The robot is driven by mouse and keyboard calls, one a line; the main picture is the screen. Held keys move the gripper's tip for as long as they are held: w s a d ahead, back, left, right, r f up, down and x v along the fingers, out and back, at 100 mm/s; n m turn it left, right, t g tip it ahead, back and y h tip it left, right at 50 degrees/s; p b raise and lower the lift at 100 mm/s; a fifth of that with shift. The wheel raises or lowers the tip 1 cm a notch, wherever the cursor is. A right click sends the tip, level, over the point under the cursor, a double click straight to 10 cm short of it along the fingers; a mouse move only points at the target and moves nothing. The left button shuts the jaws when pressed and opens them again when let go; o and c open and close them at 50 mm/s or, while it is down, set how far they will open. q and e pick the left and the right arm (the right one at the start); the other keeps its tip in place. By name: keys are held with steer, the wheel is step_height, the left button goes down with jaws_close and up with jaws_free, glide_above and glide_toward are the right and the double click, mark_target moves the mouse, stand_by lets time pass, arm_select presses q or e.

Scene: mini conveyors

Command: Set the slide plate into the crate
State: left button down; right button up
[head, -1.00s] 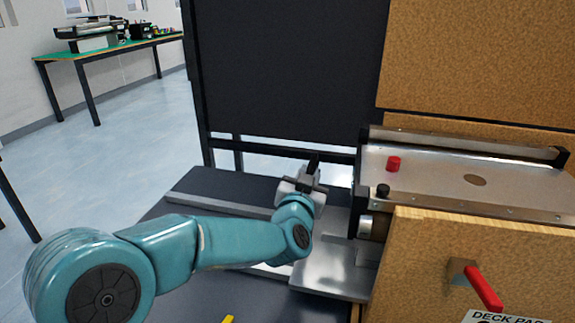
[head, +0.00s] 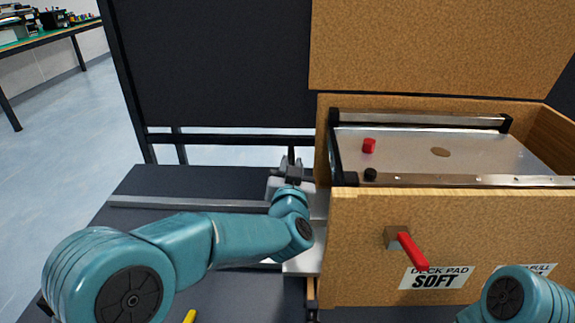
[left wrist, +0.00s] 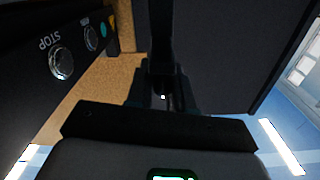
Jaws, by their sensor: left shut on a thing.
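The slide plate (head: 475,152), a flat shiny metal sheet between two rails with a red knob, a black knob and a brown oval, lies within the walls of the wooden crate (head: 355,240). The crate's front carries a red lever and a DECK PAD SOFT label. My left gripper (head: 291,163) is just outside the crate's left wall. It is shut, but its grip point is hidden. In the left wrist view my dark fingers (left wrist: 160,85) close together in front of wood and a black panel. My right arm shows at the lower right, its gripper out of view.
A bare metal sheet (head: 302,263) lies on the dark bench left of the crate, partly under my arm. A tall black panel (head: 215,65) stands behind. A black STOP panel (left wrist: 45,40) is close by in the left wrist view.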

arm_select(q)
steer(key=shift+d, duration=0.1)
steer(key=c, duration=1.1)
jaws_free()
steer(key=shift+s, duration=0.1)
steer(key=s, duration=1.6)
steer(key=shift+d+p, duration=0.3)
steer(key=shift+d, duration=0.1)
steer(key=shift+s, duration=0.1)
